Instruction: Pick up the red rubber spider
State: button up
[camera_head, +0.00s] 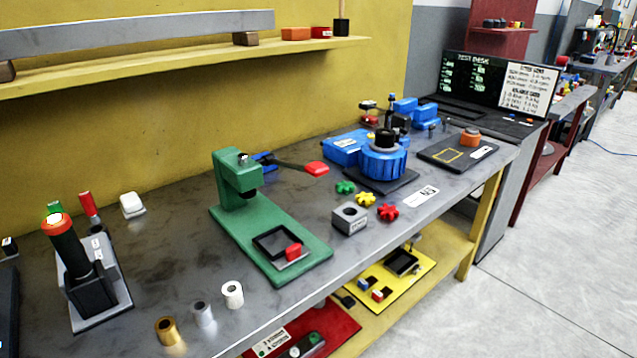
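The red rubber spider (388,213) lies flat on the grey workbench near its front edge, a small lobed piece. A yellow spider (362,199) and a green spider (345,187) of like shape lie in a row with it, running back and to the left. A white label plate lies just to its right. Nothing covers the red spider. My gripper is not in view.
A grey block with a round hole (349,218) sits left of the red spider. A blue tilting positioner (384,160) stands behind it. A green press (265,220) is further left. A white label plate (421,196) lies close by. A lower shelf (446,245) shows below the bench edge.

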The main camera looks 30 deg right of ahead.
aim_at(386, 212)
jog(key=k+l+z, duration=0.1)
jog(key=z, duration=1)
jog(key=i+l+u, duration=0.1)
jog(key=l, duration=0.25)
jog(key=i+l+u, duration=0.25)
jog(key=l, duration=0.5)
jog(key=i+l+u, duration=0.15)
jog(key=l, duration=0.25)
jog(key=i+l+u, duration=0.1)
jog(key=l, duration=0.3)
jog(key=i+l+u, duration=0.2)
jog(key=i+l, duration=0.15)
jog(key=l, duration=0.3)
jog(key=i+l+u, duration=0.1)
jog(key=i+l, duration=0.35)
jog(key=i+u, duration=0.05)
